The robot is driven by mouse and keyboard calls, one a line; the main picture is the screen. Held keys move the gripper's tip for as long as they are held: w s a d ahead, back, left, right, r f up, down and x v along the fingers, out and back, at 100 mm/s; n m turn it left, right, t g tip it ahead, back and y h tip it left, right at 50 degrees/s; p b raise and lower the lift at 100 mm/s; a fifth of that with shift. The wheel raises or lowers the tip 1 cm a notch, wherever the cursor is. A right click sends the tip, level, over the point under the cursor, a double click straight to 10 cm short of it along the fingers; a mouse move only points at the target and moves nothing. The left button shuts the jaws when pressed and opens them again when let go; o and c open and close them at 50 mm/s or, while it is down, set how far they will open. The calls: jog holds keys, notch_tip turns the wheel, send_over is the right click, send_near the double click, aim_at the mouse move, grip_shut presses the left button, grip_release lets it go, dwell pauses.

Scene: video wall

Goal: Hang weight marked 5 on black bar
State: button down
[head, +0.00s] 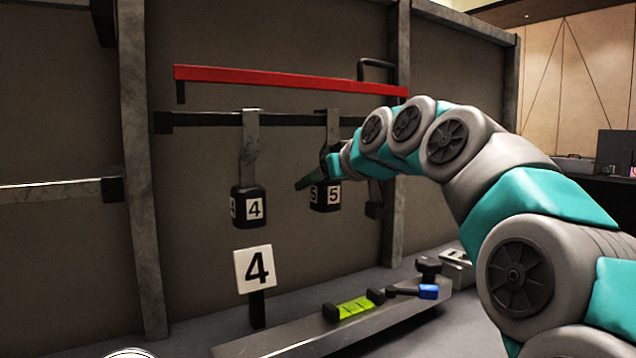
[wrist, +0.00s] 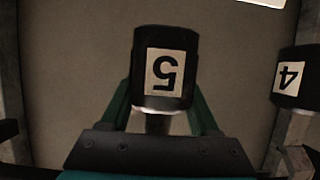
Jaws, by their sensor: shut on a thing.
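The weight marked 5 (head: 326,196) is a black block with white number labels and a grey metal hook strap above it. It hangs upright below the right part of the black bar (head: 200,119). The top of its strap is level with the bar; I cannot tell whether the hook rests on it. My gripper (head: 318,174) is shut on the weight's strap just above the block. In the wrist view the weight (wrist: 165,68) appears upside down between the green fingers (wrist: 160,100). The arm partly hides the strap and the bar's right end.
The weight marked 4 (head: 249,207) hangs from the bar to the left. A red bar (head: 285,79) runs above. Below stand a sign with 4 (head: 255,268) and a grey beam (head: 300,342) carrying a green level (head: 354,308). Grey posts (head: 145,180) flank the panel.

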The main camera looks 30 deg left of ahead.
jog(key=shift+c, duration=2.4)
grip_release()
jog(key=shift+r, duration=0.15)
jog(key=o, duration=0.4)
jog(key=shift+o, duration=0.2)
jog(key=shift+d, duration=0.1)
jog(key=v, duration=0.7)
jog(key=shift+s+d+b, duration=0.25)
jog(key=shift+b, duration=0.15)
